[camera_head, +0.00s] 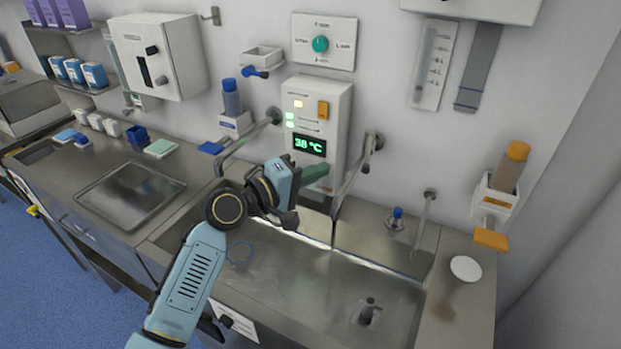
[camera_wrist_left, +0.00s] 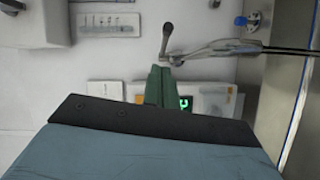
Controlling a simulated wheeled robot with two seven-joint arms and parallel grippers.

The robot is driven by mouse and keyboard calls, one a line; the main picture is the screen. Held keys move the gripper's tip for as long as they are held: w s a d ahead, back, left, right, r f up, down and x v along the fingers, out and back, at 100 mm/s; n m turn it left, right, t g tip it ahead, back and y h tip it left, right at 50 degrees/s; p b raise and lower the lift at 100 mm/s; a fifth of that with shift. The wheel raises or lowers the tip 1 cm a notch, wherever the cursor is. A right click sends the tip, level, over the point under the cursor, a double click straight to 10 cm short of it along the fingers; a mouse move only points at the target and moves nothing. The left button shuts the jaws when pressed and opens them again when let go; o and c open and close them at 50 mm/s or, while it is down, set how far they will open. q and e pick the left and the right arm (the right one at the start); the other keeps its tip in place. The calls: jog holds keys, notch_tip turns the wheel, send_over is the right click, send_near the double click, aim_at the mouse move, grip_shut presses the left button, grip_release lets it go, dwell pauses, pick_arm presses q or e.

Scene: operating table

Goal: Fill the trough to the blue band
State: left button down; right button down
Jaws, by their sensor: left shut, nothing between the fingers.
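The steel trough (camera_head: 300,285) fills the lower middle of the head view. A thin blue ring outline (camera_head: 240,252) shows at its left; I cannot tell if it is the blue band. I cannot make out a water level. My left gripper (camera_head: 322,173) is above the trough's back edge, in front of the white control unit (camera_head: 316,100), whose display reads 38 °C. Its green fingers are shut and empty, also in the left wrist view (camera_wrist_left: 160,80). They point toward a dark lever (camera_wrist_left: 168,38) by the tap pipe (camera_wrist_left: 225,47); contact is unclear. My right gripper is out of view.
Curved taps stand left (camera_head: 245,140) and right (camera_head: 358,168) of the control unit. A drain fitting (camera_head: 367,312) sits in the trough. A white disc (camera_head: 465,269) lies on the right ledge. A flat tray (camera_head: 130,192) lies on the left counter.

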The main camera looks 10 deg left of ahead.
pick_arm(q)
jog(key=w+a+g+b, duration=0.1)
jog(key=w+a+b, duration=0.1)
jog(key=a+b, duration=0.25)
jog(key=shift+g, duration=0.3)
jog(key=w+d+p, duration=0.1)
jog(key=w+d, duration=0.1)
jog(key=d, duration=0.1)
jog(key=w+d, duration=0.2)
jog(key=d, duration=0.2)
jog(key=w+d+f+p, duration=0.1)
jog(key=w+d, duration=0.1)
jog(key=d, duration=0.1)
jog(key=shift+d+p, duration=0.3)
jog(key=shift+d, duration=0.05)
